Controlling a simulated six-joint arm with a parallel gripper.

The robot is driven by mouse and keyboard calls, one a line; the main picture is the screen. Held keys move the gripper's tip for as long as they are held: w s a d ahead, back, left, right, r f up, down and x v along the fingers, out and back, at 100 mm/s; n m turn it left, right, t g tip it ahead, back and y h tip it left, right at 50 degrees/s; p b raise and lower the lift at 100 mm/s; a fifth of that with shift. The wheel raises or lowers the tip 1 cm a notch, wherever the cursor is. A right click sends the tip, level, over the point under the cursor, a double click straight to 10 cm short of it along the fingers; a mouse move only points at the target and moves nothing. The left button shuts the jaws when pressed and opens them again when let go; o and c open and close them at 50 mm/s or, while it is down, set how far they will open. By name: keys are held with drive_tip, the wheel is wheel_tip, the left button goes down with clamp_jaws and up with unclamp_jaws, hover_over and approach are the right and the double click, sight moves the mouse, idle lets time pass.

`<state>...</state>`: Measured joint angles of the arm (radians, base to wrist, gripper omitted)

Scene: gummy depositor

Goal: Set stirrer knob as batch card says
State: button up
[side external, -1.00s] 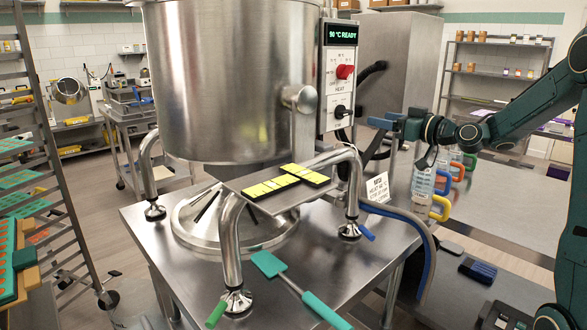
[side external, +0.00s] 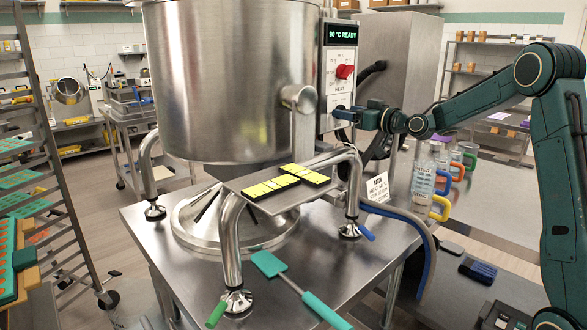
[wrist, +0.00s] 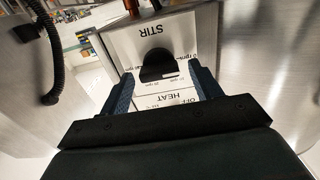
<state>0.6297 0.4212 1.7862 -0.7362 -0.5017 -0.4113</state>
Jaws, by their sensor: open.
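The black stirrer knob (wrist: 158,66) sits on a white plate marked STIR, upside down in the wrist view. My gripper (wrist: 157,84) is open, with one blue finger on each side of the knob; I cannot tell whether either touches it. In the side view my gripper (side external: 346,113) is at the lower control panel and hides the stirrer knob. The red heat knob (side external: 344,72) is above it, under a green display (side external: 341,34) ending in READY. The white batch card (side external: 377,188) stands on the table; its small text is not clearly legible.
The steel kettle (side external: 230,80) stands left of the panel. A black hose (side external: 372,77) runs beside the panel. Jugs with coloured handles (side external: 440,208) stand at the right.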

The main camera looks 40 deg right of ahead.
drive_tip(key=c, duration=1)
drive_tip(key=shift+m, duration=0.4)
drive_tip(key=m, duration=1.1)
drive_tip(key=shift+d+f, duration=0.15)
drive_tip(key=shift+d, duration=0.05)
